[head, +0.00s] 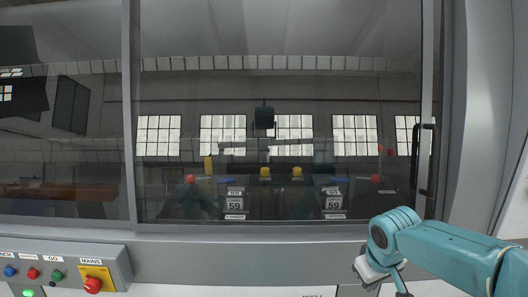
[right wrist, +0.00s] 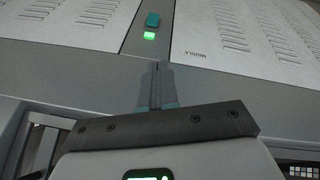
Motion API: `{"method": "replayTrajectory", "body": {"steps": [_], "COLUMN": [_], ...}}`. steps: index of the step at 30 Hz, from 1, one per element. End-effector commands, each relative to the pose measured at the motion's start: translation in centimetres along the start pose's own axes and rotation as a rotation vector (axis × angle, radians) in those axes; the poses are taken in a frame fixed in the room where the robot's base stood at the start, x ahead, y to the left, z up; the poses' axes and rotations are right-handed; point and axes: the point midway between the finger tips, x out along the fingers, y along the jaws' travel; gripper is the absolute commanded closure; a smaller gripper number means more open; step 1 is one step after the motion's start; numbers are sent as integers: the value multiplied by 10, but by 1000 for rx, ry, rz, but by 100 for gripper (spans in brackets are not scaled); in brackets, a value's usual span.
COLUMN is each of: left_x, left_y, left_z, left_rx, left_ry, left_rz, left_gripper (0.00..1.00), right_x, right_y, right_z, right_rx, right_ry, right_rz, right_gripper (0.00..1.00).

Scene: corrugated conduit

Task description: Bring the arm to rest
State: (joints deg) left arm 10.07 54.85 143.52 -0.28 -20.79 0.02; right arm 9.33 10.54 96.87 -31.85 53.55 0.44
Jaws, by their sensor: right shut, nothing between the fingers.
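My teal right arm (head: 440,250) comes in from the lower right in the head view, bent at a rounded wrist joint. Its gripper end hangs near the bottom edge, and the fingertips are not clear there. In the right wrist view my right gripper (right wrist: 157,72) is shut with its two dark fingers together and nothing between them. The fingers point toward a grey panel face (right wrist: 85,75), and I cannot tell how far off it is. A teal switch (right wrist: 153,20) and a lit green lamp (right wrist: 149,36) lie beyond the tips. My left gripper is in neither view.
A large glass pane (head: 280,110) in a grey frame fills the head view, with reflections in it. A dark upright handle (head: 424,160) is at its right, above my arm. A control box (head: 62,268) with coloured buttons and a red MAINS knob (head: 93,285) is at lower left.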

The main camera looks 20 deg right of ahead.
Motion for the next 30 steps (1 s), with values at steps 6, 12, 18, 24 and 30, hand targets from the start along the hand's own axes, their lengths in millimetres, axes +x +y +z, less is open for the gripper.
{"method": "replayTrajectory", "body": {"steps": [6, 12, 18, 24, 30], "left_x": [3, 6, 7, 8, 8], "left_y": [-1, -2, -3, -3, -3], "left_z": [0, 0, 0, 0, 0], "left_rx": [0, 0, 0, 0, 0], "left_ry": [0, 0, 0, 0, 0], "left_rz": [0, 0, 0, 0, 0], "left_gripper": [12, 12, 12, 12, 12], "right_x": [131, 210, 237, 238, 239], "right_y": [-131, -243, -302, -313, -313], "right_z": [42, 136, 236, 274, 274], "right_rx": [-31, 76, 213, 264, 266], "right_ry": [-60, -155, -256, -290, -288], "right_rz": [-272, -464, -508, -491, -490], "right_gripper": [100, 100, 100, 100, 100]}}
